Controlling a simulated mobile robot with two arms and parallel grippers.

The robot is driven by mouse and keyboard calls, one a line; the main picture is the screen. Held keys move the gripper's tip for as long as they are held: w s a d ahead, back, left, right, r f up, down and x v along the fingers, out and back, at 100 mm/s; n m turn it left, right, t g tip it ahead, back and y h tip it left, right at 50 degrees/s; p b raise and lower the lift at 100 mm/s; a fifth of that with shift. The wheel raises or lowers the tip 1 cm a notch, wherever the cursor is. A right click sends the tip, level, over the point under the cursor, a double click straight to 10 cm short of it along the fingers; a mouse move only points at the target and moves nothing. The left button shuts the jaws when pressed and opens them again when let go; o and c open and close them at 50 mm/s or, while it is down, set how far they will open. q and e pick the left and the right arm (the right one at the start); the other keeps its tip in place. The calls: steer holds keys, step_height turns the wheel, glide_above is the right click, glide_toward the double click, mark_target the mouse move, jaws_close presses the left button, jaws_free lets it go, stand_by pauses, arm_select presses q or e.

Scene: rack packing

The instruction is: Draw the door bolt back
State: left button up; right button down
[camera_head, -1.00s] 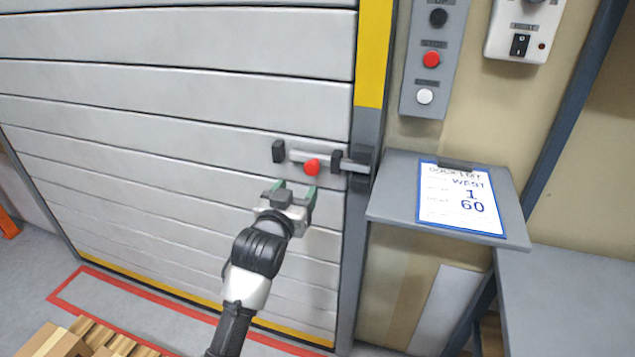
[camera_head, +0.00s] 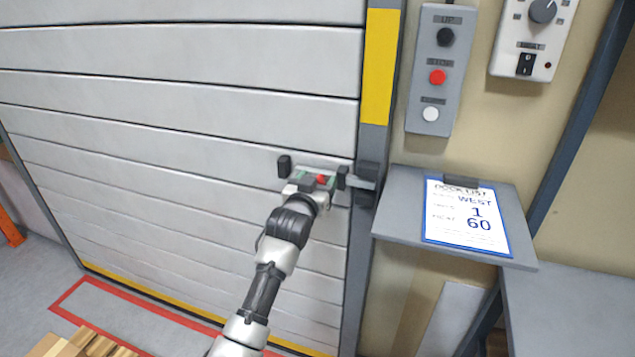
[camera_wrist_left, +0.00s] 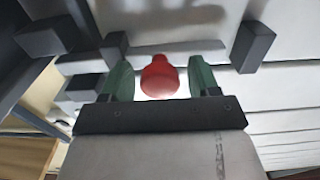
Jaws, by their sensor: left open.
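The door bolt (camera_head: 358,182) is a grey bar held in dark brackets on the roller door. Its right end reaches the dark keeper (camera_head: 367,186) on the door frame. The bolt's red knob (camera_head: 321,180) shows at my left gripper (camera_head: 315,178). In the left wrist view the red knob (camera_wrist_left: 160,77) stands between the two green fingertips of my left gripper (camera_wrist_left: 160,80), with a gap visible on each side. The jaws are open. The gripper body hides part of the bar in the head view. My right gripper is not in view.
The slatted door (camera_head: 180,120) fills the left. A grey shelf with a clipboard (camera_head: 467,216) juts out right of the frame. A button panel (camera_head: 436,70) and a switch box (camera_head: 530,38) are on the wall above. Wooden pallet boards (camera_head: 85,345) lie at lower left.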

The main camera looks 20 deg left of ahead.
mark_target(298, 172)
arm_select(q)
jaws_close()
steer(key=shift+a+r, duration=0.1)
steer(key=shift+a, duration=0.2)
steer(key=a+p, duration=0.1)
steer(key=a, duration=0.4)
steer(key=shift+w+p, duration=0.1)
steer(key=shift+p, duration=0.3)
steer(key=shift+a, duration=0.15)
steer(key=shift+d, duration=0.2)
jaws_free()
